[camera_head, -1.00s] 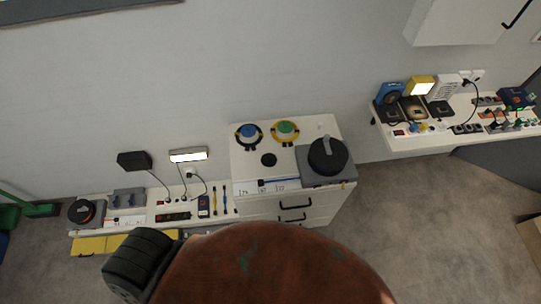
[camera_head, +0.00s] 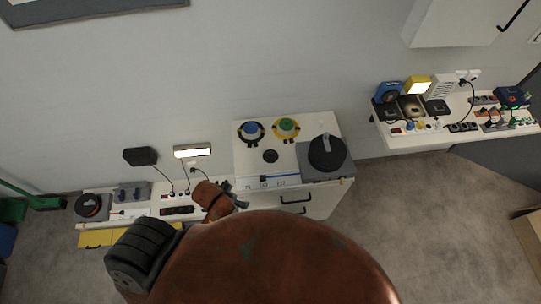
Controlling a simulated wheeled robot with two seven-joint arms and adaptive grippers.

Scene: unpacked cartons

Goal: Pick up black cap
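A small flat black disc (camera_head: 270,156), which may be the black cap, lies on top of the white cabinet (camera_head: 308,119), in front of two round buttons. A larger black round piece (camera_head: 327,153) with a grey handle sits on a grey base at the cabinet's right side. I cannot tell for certain which is the cap. A brown arm link with a dark end, apparently my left gripper (camera_head: 240,189), shows at the cabinet's left front edge, apart from both black pieces. Its fingers are too small to read. My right gripper is not in view.
A low white bench (camera_head: 128,221) with power strips and lamps is at left. A crowded white shelf (camera_head: 449,138) is at right.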

